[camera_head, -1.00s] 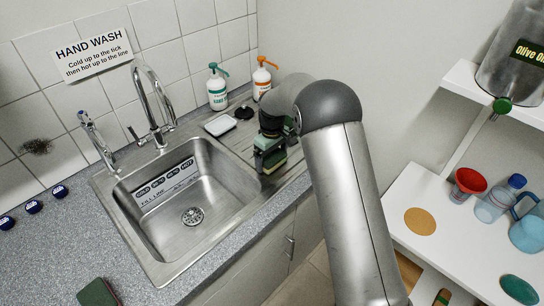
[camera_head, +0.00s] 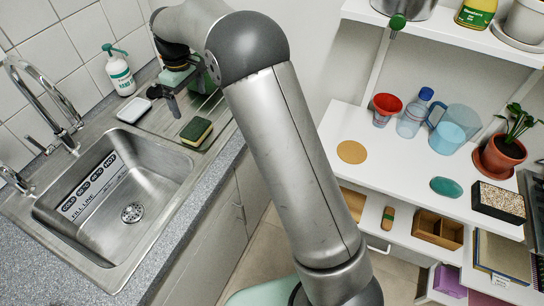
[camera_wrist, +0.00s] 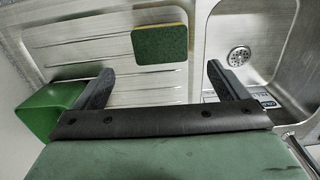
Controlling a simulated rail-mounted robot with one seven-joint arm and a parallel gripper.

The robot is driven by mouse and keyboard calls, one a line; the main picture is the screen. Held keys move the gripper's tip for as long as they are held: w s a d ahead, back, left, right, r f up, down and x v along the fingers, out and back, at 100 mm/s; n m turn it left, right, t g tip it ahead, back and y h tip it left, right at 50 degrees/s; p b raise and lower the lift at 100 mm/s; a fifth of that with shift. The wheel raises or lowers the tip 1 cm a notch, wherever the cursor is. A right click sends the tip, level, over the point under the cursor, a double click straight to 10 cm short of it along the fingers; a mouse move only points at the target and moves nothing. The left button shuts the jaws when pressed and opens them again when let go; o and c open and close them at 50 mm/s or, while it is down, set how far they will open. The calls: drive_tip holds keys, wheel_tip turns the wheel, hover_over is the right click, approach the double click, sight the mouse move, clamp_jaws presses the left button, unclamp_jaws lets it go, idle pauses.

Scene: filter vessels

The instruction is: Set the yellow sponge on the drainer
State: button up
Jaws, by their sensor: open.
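The yellow sponge (camera_head: 196,131), with a dark green scouring top, lies flat on the drainer (camera_head: 160,120), the ridged steel area right of the sink. The sponge also shows in the wrist view (camera_wrist: 160,44), green face up with a thin yellow edge, on the drainer (camera_wrist: 95,35) near the sink side. My gripper (camera_head: 188,92) is open and empty above the drainer, behind the sponge in the head view. In the wrist view its two fingers (camera_wrist: 163,82) stand wide apart and the sponge lies beyond their tips, not touching them.
The sink basin (camera_head: 120,195) is left of the drainer. A white soap dish (camera_head: 134,110) and a pump bottle (camera_head: 119,72) stand at the back. A green object (camera_wrist: 48,110) is close beside my left finger in the wrist view. White shelves (camera_head: 400,165) stand right.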

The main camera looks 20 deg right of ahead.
drive_tip(key=s+d+r+m, duration=0.2)
drive_tip(key=s+d+r, duration=0.1)
drive_tip(key=s+d, duration=0.4)
drive_tip(key=s+d+r+m, duration=0.3)
drive_tip(key=s+d, duration=0.2)
drive_tip(key=s, duration=0.3)
drive_tip(key=s+d+f+m, duration=0.2)
drive_tip(key=s+d, duration=0.1)
drive_tip(key=s, duration=0.7)
drive_tip(key=s+d+f+m, duration=0.2)
drive_tip(key=s+d, duration=0.1)
drive_tip(key=s, duration=0.8)
drive_tip(key=shift+d+f+m+t, duration=0.3)
drive_tip(key=shift+d+f+t, duration=0.05)
drive_tip(key=shift+t, duration=0.05)
